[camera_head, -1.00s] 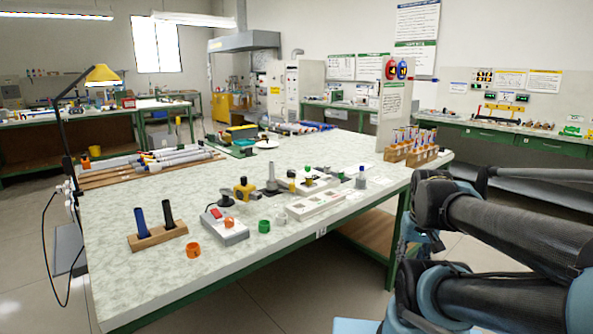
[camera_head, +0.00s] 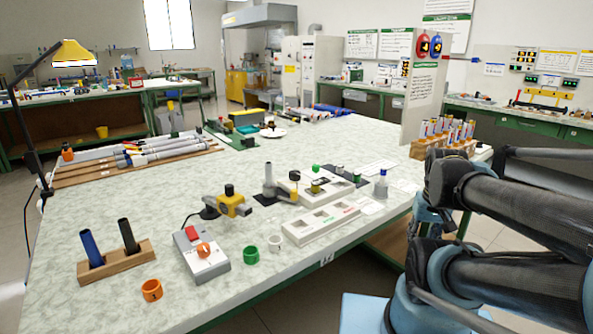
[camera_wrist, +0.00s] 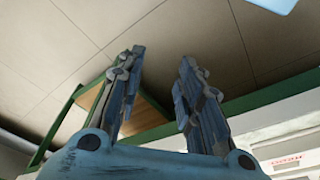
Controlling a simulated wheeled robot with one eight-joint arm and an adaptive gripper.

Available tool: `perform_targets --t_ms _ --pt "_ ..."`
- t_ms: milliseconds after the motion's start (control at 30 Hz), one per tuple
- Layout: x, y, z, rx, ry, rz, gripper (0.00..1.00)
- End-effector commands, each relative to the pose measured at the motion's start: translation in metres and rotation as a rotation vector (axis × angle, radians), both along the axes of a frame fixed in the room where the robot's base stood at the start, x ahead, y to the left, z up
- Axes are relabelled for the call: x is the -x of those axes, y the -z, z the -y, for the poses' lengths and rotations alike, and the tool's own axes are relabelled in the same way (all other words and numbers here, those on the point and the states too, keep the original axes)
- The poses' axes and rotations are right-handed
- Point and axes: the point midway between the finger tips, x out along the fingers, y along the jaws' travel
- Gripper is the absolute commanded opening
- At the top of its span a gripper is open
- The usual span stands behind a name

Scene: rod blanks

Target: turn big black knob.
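A yellow device (camera_head: 228,206) stands on the table, with a black knob (camera_head: 229,189) upright on top. A smaller-looking black knob (camera_head: 294,175) shows to its right, near a grey post; I cannot tell for certain which one is the big one. My gripper (camera_wrist: 162,57) shows in the wrist view with its two fingers apart and nothing between them. It is not seen in the head view, where only my arm's links show at the right. No knob shows in the wrist view.
Near the yellow device stand a grey box with a red switch and orange knob (camera_head: 203,252), a green ring (camera_head: 251,255), an orange ring (camera_head: 151,290) and a wooden block with two dark rods (camera_head: 118,264). A white tray (camera_head: 320,222) lies right.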

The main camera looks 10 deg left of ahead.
Motion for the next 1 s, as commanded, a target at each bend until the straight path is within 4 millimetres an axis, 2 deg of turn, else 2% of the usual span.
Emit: perform_targets --t_ms 167,267,367,467,667,867,1000 --pt "0.0 0.0 0.0 0.0 0.0 0.0 0.33" --pt "0.006 -0.005 -0.001 -0.001 0.001 0.009 0.55" --pt "0.002 -0.015 -0.004 -0.007 0.013 0.008 0.55" --pt "-0.013 -0.034 -0.013 -0.018 0.042 -0.001 0.55" --pt "-0.054 -0.087 -0.042 -0.049 0.134 -0.03 0.55" --pt "-0.099 -0.135 -0.083 -0.072 0.236 -0.063 0.55" --pt "-0.129 -0.163 -0.119 -0.082 0.306 -0.086 0.55"
